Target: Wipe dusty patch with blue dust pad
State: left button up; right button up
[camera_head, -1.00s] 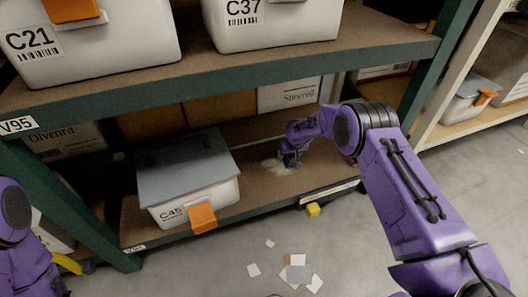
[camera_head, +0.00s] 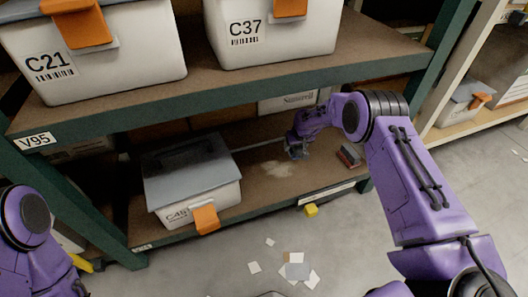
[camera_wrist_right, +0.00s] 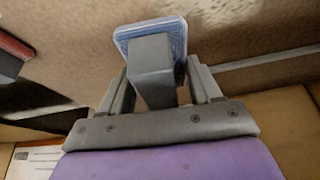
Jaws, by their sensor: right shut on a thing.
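My right gripper (camera_head: 296,148) is shut on the blue dust pad (camera_head: 298,154), low over the bottom shelf. In the right wrist view, the grey fingers of the right gripper (camera_wrist_right: 160,82) close on the pad's grey block handle. The blue, ribbed pad (camera_wrist_right: 180,40) with its pale rim lies beyond the handle. The dusty patch (camera_head: 272,169) is a pale, irregular smear on the brown shelf board, just left of and in front of the pad. I cannot tell whether the pad touches the board. My left arm shows at the left edge, its gripper out of view.
A lidded bin (camera_head: 193,182) stands on the shelf left of the patch. A dark red object (camera_head: 349,156) lies right of the pad. A yellow block (camera_head: 311,210) and paper scraps (camera_head: 297,270) lie on the floor.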

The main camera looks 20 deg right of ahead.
pick_arm(q)
jog(key=shift+w+a+r+n+t+y+p, duration=0.1)
jog(key=shift+w+r+n+t+y+p, duration=0.1)
jog(key=shift+r+p, duration=0.3)
jog(key=shift+w+a+r+n+t+y+p, duration=0.1)
jog(key=shift+w+r+n+t+p, duration=0.15)
jog(key=shift+r, duration=0.45)
pick_arm(e)
jog(key=shift+r, duration=1.15)
